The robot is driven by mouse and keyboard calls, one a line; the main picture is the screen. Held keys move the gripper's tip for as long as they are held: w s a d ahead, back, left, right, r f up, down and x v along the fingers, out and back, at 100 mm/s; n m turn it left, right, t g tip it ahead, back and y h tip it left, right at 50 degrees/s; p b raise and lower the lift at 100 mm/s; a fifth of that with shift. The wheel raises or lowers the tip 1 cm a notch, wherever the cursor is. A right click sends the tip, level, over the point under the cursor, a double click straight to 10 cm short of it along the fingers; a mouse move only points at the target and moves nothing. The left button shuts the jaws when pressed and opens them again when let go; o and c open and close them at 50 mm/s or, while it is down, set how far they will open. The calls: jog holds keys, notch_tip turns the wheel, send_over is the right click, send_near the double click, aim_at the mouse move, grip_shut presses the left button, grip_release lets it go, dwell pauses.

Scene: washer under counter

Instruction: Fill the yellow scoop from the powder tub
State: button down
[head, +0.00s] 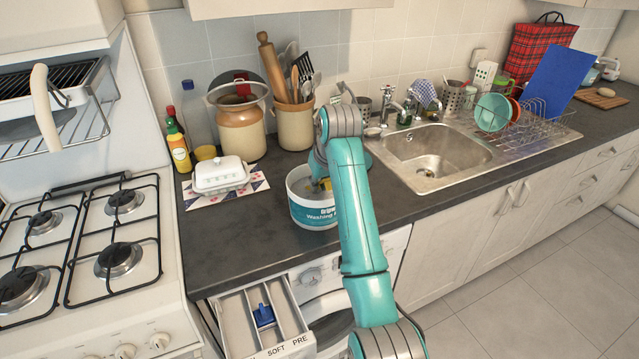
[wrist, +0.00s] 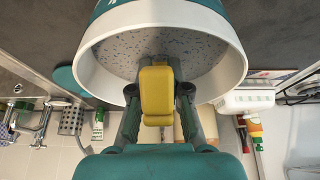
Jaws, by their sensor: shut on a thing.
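The powder tub (head: 313,214), white with a teal label, stands open on the dark counter near its front edge. In the wrist view its white rim (wrist: 237,62) surrounds pale powder with blue specks (wrist: 120,52). My gripper (wrist: 158,98) is shut on the yellow scoop (wrist: 157,88), with one finger on each side of its handle. The scoop's yellow handle (head: 327,184) also shows at the tub's mouth in the head view. The scoop's bowl is hidden, so I cannot tell whether it touches the powder or holds any.
A white butter dish (head: 220,177) is left of the tub. A brown crock of utensils (head: 294,126) stands behind. The sink (head: 435,155) is right. Below, the detergent drawer (head: 250,322) is pulled out, with a blue piece inside. A teal disc (wrist: 68,82) lies near the tub.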

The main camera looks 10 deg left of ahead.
dwell(0.5)
jog(key=shift+r, duration=5)
jog(key=shift+r+t+y, duration=0.8)
jog(key=shift+t+y, duration=0.2)
jog(key=shift+t, duration=0.45)
jog(key=shift+r+t+y, duration=0.75)
jog(key=shift+t+y, duration=0.25)
jog(key=shift+t, duration=0.45)
